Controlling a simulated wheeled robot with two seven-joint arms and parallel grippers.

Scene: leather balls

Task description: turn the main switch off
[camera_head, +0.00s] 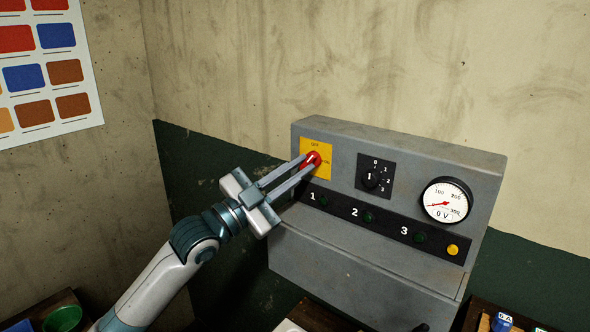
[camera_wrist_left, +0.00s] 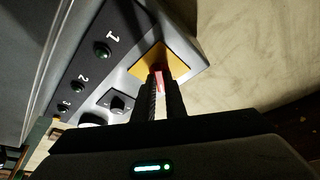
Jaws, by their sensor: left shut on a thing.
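The main switch (camera_head: 315,158) is a red knob on a yellow plate (camera_head: 325,149), at the upper left of a grey control panel (camera_head: 400,140). The plate carries small lettering that includes OFF at its top and ON at its right. My left gripper (camera_head: 309,163) reaches up from the lower left and is shut on the red knob. In the left wrist view the red knob (camera_wrist_left: 159,75) shows between the dark fingers, with the yellow plate (camera_wrist_left: 178,62) behind it. The fingers hide part of the knob. My right gripper is in neither view.
Right of the switch are a black rotary selector (camera_head: 370,178) marked 0 to 3 and a round gauge (camera_head: 446,200) reading 0 V. Below runs a black strip with numbered dark green lamps (camera_head: 367,217) and a yellow button (camera_head: 453,250). A green bowl (camera_head: 63,318) stands at the lower left.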

